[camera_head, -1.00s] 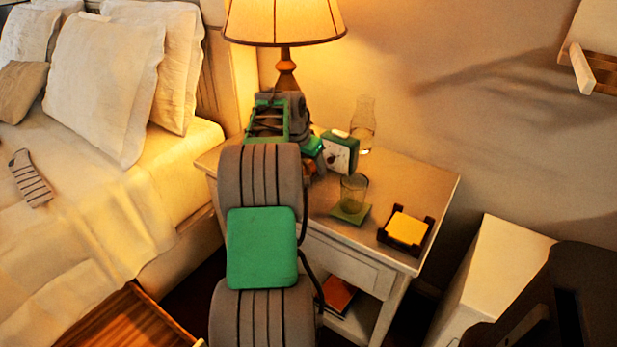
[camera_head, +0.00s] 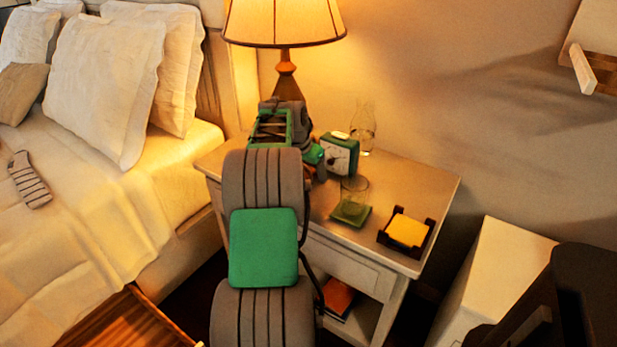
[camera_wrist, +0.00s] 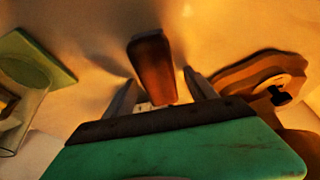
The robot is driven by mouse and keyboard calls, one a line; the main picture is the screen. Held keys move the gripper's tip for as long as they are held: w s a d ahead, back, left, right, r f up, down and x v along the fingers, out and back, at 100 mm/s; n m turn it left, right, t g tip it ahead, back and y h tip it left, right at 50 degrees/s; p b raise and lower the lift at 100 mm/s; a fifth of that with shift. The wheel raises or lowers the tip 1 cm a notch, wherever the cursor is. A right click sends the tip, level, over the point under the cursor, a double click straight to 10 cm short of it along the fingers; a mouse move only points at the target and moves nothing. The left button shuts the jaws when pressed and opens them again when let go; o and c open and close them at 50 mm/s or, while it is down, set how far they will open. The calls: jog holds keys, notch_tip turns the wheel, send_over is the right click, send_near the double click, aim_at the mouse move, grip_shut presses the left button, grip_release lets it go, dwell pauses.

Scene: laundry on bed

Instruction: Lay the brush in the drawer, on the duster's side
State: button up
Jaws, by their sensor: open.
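A reddish-brown piece, probably the brush's handle (camera_wrist: 152,65), shows in the wrist view between the two fingers of my gripper (camera_wrist: 158,77). The fingers are open, with a gap on each side of it. The rest of the brush is hidden behind my gripper's body. In the head view my arm covers most of that part of the nightstand. An open wooden drawer (camera_head: 132,322) shows at the lower left, beside the bed, and is cut off by the frame. I cannot make out the duster.
On the nightstand (camera_head: 425,190) are a lamp (camera_head: 285,75), a green clock (camera_head: 340,155), a carafe (camera_head: 362,130), a glass on a green coaster (camera_head: 350,213) and a note holder (camera_head: 407,232). The wrist view shows the coaster (camera_wrist: 38,60) left and a wooden base (camera_wrist: 255,75) right.

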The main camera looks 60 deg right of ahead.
jog(key=shift+c, duration=0.5)
grip_shut()
